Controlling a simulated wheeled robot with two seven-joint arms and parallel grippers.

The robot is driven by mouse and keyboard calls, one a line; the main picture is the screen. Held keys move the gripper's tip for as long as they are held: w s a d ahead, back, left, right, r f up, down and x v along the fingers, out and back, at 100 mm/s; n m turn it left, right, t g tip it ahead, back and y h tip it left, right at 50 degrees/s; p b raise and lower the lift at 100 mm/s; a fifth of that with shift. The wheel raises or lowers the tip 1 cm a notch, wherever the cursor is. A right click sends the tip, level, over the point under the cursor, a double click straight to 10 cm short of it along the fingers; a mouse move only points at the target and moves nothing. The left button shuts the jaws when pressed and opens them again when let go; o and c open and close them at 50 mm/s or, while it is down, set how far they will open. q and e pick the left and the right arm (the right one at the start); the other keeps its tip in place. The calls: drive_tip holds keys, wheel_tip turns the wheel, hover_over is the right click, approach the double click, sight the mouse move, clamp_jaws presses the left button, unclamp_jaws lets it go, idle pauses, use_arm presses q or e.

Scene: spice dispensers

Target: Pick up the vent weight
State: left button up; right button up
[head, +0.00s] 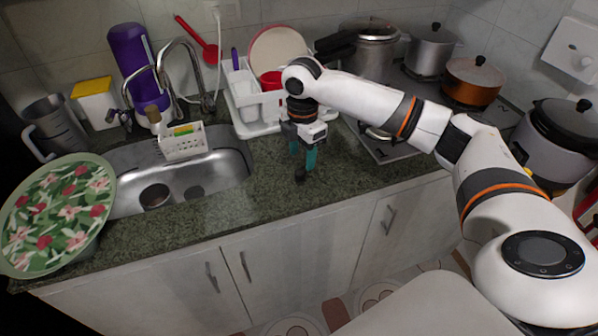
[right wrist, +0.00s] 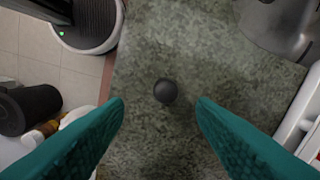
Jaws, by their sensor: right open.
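The vent weight is a small dark round piece (head: 300,175) on the green granite counter (head: 240,212), just below my right gripper in the head view. In the right wrist view the vent weight (right wrist: 165,91) lies on the counter, beyond the fingertips and roughly centred between them. My right gripper (head: 304,166) points down with teal fingers. It is open and empty, and its fingers (right wrist: 161,108) stand on either side of the weight in the picture, apart from it. My left gripper is not in view.
A white dish rack (head: 245,125) with a plate and red cup stands close behind the gripper. The sink (head: 215,172) is to the left. A pressure cooker (head: 370,50) and pots stand on the stove behind right. The counter left of the weight is clear.

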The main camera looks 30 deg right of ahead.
sight(300, 171)
drive_tip(key=shift+w+f, duration=0.25)
drive_tip(key=shift+f, duration=0.9)
wheel_tip(300, 171, down, 2)
drive_tip(key=shift+f+p, duration=0.25)
drive_tip(key=shift+p, duration=0.35)
wheel_tip(300, 171, down, 2)
drive_tip(key=shift+f, duration=0.15)
drive_tip(key=shift+w+f, duration=0.1)
drive_tip(key=shift+f, duration=0.2)
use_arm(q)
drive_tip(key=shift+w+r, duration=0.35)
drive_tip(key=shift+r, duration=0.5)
use_arm(e)
drive_tip(key=c, duration=1.1)
